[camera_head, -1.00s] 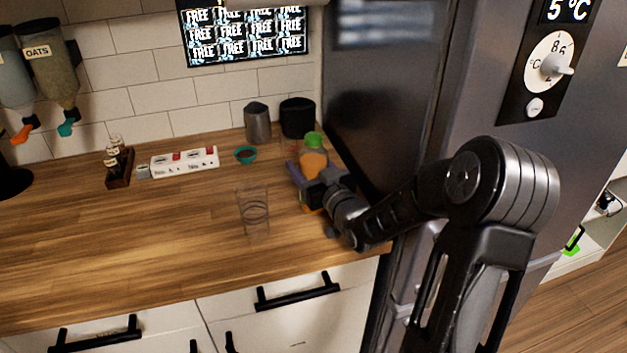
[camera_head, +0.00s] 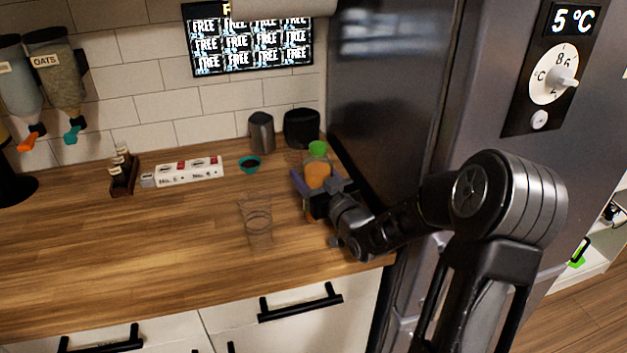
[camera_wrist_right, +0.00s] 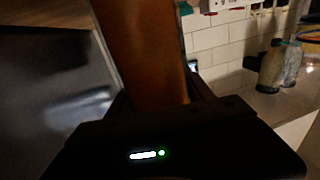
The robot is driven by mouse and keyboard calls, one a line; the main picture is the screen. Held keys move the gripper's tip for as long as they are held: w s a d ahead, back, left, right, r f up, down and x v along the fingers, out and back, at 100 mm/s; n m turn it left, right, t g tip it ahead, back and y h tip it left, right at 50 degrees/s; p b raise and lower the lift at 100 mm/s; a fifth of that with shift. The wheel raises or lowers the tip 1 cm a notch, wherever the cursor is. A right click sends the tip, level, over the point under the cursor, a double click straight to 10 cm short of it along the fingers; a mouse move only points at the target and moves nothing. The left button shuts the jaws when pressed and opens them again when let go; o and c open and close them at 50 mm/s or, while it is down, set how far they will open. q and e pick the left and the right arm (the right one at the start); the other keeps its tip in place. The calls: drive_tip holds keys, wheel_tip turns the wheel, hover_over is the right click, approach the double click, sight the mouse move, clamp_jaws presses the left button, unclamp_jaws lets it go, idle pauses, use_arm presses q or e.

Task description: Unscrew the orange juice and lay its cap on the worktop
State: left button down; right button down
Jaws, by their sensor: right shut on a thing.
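The orange juice bottle (camera_head: 317,172) stands upright at the right end of the wooden worktop (camera_head: 150,245), next to the fridge. Its green cap (camera_head: 318,148) is on top of it. My right gripper (camera_head: 311,187) is shut around the bottle's body, below the cap. In the right wrist view the orange bottle (camera_wrist_right: 143,50) fills the space between the fingers, and its cap is out of the picture. The bottle's base is partly hidden by the gripper. My left gripper is not in view.
A clear glass (camera_head: 257,222) stands left of the bottle. A teal bowl (camera_head: 249,164), a grey metal jug (camera_head: 261,132) and a black container (camera_head: 301,128) are behind. A white numbered block (camera_head: 189,171) and a small bottle rack (camera_head: 123,173) stand further left. The front left worktop is clear.

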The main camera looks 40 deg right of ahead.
wheel_tip(320, 180, up, 10)
drive_tip(key=shift+f+b, duration=0.1)
drive_tip(key=shift+b, duration=0.35)
drive_tip(key=c, duration=0.9)
unclamp_jaws()
clamp_jaws()
